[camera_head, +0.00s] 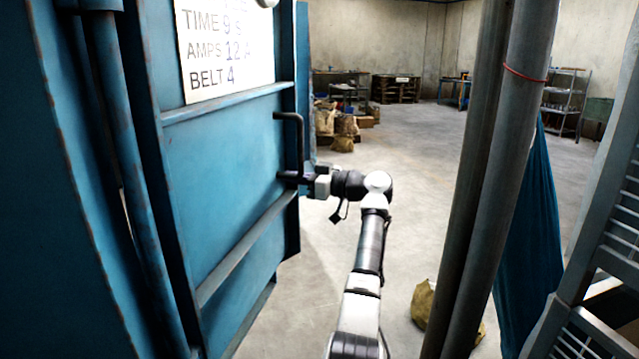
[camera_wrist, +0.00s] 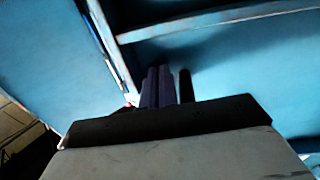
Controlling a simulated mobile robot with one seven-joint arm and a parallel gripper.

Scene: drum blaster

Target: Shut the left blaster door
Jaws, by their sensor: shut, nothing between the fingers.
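The blue blaster door (camera_head: 225,150) stands open on the left in the head view, with a white sign on it. A dark bar handle (camera_head: 300,130) is near its free edge. My gripper (camera_head: 300,180) is at the lower end of the handle, close to the door; its tips are hard to see there. In the wrist view my gripper (camera_wrist: 160,88) has its fingers together, with nothing between them. A dark bar, apparently the handle (camera_wrist: 186,86), is just right of the fingers. Whether they touch cannot be told. The blue door fills much of that view (camera_wrist: 240,70).
Grey vertical pipes (camera_head: 495,170) stand right of my arm, with a blue curtain (camera_head: 532,240) behind them. A sack (camera_head: 424,303) lies at their foot. Slatted grey panels (camera_head: 615,250) are at far right. Open concrete floor (camera_head: 415,140) extends behind, with shelves (camera_head: 565,95) and more sacks.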

